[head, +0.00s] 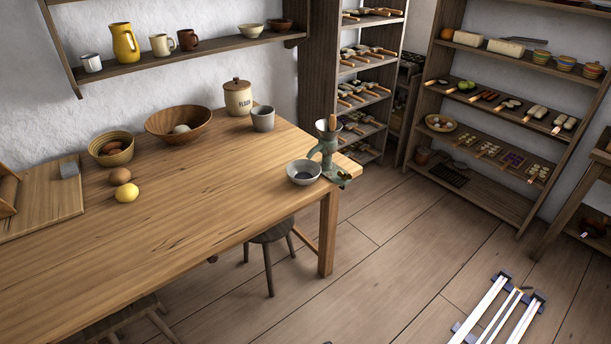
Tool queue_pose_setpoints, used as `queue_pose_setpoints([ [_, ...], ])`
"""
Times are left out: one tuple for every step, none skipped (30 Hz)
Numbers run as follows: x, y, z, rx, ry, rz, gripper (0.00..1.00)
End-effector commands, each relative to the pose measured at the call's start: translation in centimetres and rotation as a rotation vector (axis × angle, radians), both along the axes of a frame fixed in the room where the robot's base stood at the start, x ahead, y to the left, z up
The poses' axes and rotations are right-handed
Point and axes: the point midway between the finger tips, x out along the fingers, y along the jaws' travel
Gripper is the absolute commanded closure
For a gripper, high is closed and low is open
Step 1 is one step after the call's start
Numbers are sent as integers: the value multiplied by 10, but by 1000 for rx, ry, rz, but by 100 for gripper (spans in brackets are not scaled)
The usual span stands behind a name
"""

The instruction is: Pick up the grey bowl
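A grey bowl (304,173) stands upright on the wooden table (190,225) near its right corner. Its outside is pale grey and a dark bluish patch shows inside it; I cannot tell whether that is contents or colouring. It sits just left of a green-grey hand grinder (326,150) fixed at the table's edge; I cannot tell whether the two touch. My gripper is not in view.
The table's front middle is clear. A stool (272,236) stands below.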

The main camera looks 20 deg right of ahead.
Motion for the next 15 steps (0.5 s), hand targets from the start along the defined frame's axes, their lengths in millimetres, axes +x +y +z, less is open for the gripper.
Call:
queue_pose_setpoints([
  [0, 0, 0, 0, 0, 0, 100],
  [0, 0, 0, 0, 0, 0, 100],
  [0, 0, 0, 0, 0, 0, 100],
  [0, 0, 0, 0, 0, 0, 100],
  [0, 0, 0, 0, 0, 0, 100],
  [0, 0, 0, 0, 0, 0, 100],
  [0, 0, 0, 0, 0, 0, 100],
  [0, 0, 0, 0, 0, 0, 100],
  [0, 0, 0, 0, 0, 0, 100],
  [0, 0, 0, 0, 0, 0, 100],
  [0, 0, 0, 0, 0, 0, 100],
  [0, 0, 0, 0, 0, 0, 100],
  [0, 0, 0, 0, 0, 0, 100],
  [0, 0, 0, 0, 0, 0, 100],
  [0, 0, 0, 0, 0, 0, 89],
])
